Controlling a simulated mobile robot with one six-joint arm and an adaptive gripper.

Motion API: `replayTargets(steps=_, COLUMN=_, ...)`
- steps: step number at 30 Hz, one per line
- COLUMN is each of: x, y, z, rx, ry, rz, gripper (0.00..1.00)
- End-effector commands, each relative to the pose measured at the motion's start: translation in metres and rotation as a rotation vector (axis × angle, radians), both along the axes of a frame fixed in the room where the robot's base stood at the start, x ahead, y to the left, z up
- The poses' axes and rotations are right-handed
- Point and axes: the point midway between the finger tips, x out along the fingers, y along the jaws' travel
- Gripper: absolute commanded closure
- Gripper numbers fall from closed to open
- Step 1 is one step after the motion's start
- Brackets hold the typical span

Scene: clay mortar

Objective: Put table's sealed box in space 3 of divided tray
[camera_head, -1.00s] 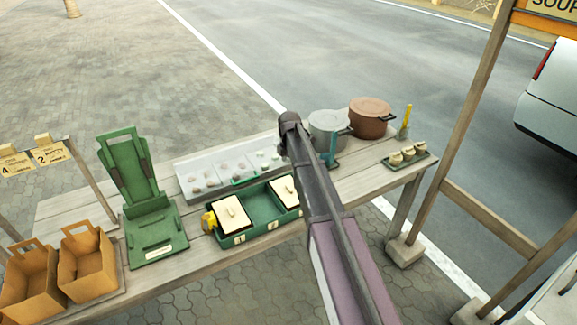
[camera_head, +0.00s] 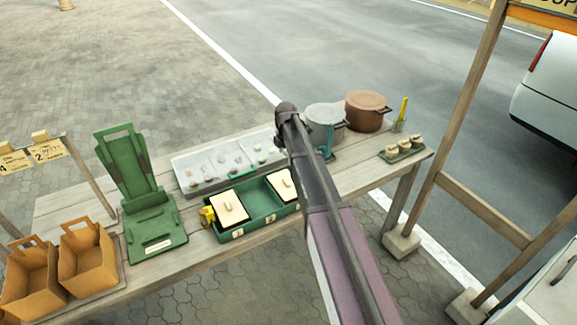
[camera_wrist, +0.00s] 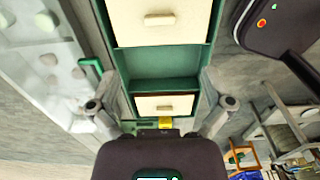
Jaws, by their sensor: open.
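The green divided tray (camera_head: 262,210) stands on the wooden table, with labels 1 and 2 showing on its front. A cream lidded box (camera_head: 228,208) sits in space 1. A second cream box (camera_head: 283,187) sits at the tray's right part, past the bare middle space, and my arm partly hides that end. In the wrist view this nearer box (camera_wrist: 160,22) is large at the top, and the box in space 1 (camera_wrist: 165,105) is lower and farther. My gripper (camera_wrist: 160,103) is open, its fingers wide apart with nothing held. The head view hides it behind my arm.
A clear compartmented tray (camera_head: 225,162) lies behind the green tray. A green stand (camera_head: 150,220) and paper bags (camera_head: 86,258) are at left. A grey pot (camera_head: 325,117), a brown pot (camera_head: 367,108) and a small tray of jars (camera_head: 404,151) are at right.

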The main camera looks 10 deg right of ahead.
Motion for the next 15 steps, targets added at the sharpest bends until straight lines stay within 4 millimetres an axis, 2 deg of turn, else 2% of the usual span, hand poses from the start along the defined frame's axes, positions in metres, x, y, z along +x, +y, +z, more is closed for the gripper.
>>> replayTargets(steps=5, x=-0.012, y=0.0, z=0.0, rx=0.0, ry=0.0, rz=-0.059, gripper=0.0)
replayTargets(steps=8, x=-0.027, y=0.0, z=0.0, rx=0.0, ry=0.0, rz=-0.138, gripper=0.0)
replayTargets(steps=15, x=-0.079, y=0.001, z=0.0, rx=0.0, ry=0.0, rz=-0.456, gripper=0.0)
